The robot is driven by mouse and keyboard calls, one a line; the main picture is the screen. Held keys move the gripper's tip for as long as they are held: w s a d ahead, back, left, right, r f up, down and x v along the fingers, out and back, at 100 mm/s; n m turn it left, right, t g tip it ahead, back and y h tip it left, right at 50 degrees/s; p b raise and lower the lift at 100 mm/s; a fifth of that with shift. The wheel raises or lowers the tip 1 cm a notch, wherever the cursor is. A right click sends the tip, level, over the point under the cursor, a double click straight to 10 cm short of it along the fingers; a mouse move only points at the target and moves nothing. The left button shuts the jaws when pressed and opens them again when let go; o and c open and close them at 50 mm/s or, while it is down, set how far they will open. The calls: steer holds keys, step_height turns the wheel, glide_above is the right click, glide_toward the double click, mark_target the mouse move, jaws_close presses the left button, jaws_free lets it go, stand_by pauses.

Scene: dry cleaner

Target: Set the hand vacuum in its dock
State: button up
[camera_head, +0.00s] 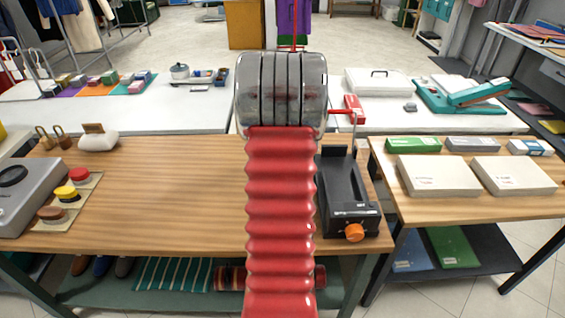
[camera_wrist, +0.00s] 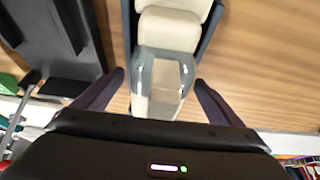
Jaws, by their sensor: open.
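The cream hand vacuum (camera_wrist: 170,28) with a clear nozzle (camera_wrist: 165,72) shows in the wrist view above the wood tabletop. Dark strips run along both sides of its body. My gripper (camera_wrist: 160,80) is open, with one dark finger on each side of the nozzle and visible gaps. In the head view, my red arm hides the gripper and the vacuum. A black dock with an orange knob (camera_head: 346,195), which I take to be the vacuum's dock, stands right of my arm on the wooden table. Its dark body (camera_wrist: 55,35) shows at the left in the wrist view.
The wooden table (camera_head: 180,190) is clear left of my arm. A grey device (camera_head: 25,195) and coloured knobs stand at its left end. A second table (camera_head: 420,205) with white boxes stands right, across a narrow gap. White counters (camera_head: 205,115) lie behind.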

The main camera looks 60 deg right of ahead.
steer(key=v, duration=1.2)
steer(key=shift+s+a+r, duration=0.15)
steer(key=shift+r, duration=0.2)
steer(key=a+r+n+t+y, duration=0.1)
steer(key=a+n, duration=0.3)
steer(key=a, duration=1.4)
steer(key=w+a+r+n+t+y, duration=0.1)
steer(key=a+r+n, duration=0.3)
steer(key=a, duration=1.4)
steer(key=w+a+r+n+t+y, duration=0.1)
steer(key=a+n, duration=0.3)
steer(key=a, duration=1.3)
steer(key=shift+w+a+r+n+y, duration=0.3)
steer(key=shift+a+r+y, duration=0.1)
steer(key=shift+r+y, duration=0.35)
steer(key=shift+c, duration=0.2)
